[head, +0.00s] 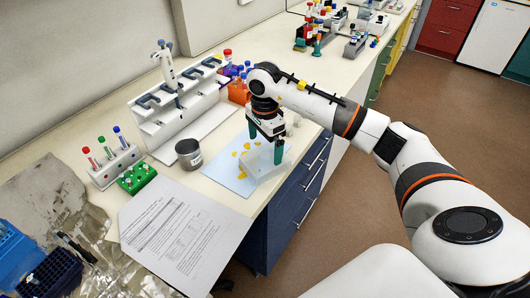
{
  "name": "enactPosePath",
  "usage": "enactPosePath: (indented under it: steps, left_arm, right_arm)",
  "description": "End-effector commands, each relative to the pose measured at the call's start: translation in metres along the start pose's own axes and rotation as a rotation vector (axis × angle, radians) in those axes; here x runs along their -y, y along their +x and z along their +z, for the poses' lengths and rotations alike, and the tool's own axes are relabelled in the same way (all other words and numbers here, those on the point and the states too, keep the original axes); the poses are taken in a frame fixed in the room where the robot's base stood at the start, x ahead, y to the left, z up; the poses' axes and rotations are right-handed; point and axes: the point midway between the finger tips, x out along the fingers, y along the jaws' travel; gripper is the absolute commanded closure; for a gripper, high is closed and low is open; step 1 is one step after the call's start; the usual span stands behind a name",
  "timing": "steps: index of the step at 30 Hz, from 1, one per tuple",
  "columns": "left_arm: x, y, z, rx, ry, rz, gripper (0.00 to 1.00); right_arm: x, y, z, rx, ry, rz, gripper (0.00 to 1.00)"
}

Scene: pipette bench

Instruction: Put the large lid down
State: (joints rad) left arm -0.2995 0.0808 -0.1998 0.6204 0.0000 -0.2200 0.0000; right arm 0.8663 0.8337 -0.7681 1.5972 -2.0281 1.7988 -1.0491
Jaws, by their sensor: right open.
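A clear, see-through piece (264,173), which looks like the large lid, is at the front right edge of a pale blue sheet (225,176) on the bench. My right gripper (266,147) points down just above and beside it, with its two dark green fingers apart. One finger overlaps the clear piece in the picture; I cannot tell whether they touch. The clear piece is faint, so its exact outline and tilt are hard to see. My left gripper is not in view.
Several yellow bits (243,153) are on the blue sheet. A metal cup (189,154), a white pipette stand (175,112) and a tube rack (114,166) stand to the left. Printed paper (178,235) lies in front. The bench edge is close by the clear piece.

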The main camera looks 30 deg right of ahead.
Motion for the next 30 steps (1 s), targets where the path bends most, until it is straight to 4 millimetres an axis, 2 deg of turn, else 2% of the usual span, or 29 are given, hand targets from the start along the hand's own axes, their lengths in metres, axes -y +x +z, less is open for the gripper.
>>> enactPosePath:
  steps: [1, 6, 12, 18, 30]
  left_arm:
    - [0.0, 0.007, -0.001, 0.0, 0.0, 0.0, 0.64]
    - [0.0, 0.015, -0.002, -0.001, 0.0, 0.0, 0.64]
    - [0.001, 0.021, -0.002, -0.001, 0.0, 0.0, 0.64]
    - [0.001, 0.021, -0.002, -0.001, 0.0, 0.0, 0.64]
    - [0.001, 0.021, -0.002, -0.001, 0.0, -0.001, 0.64]
  right_arm:
    - [-0.002, -0.01, 0.001, 0.001, 0.0, 0.008, 0.0]
    - [-0.001, -0.047, 0.0, 0.001, 0.0, 0.006, 0.0]
    - [-0.001, -0.076, 0.0, 0.0, 0.001, 0.002, 0.0]
    - [0.0, -0.086, 0.0, 0.001, 0.001, -0.001, 0.0]
    - [0.0, -0.086, 0.0, 0.0, 0.0, -0.001, 0.0]
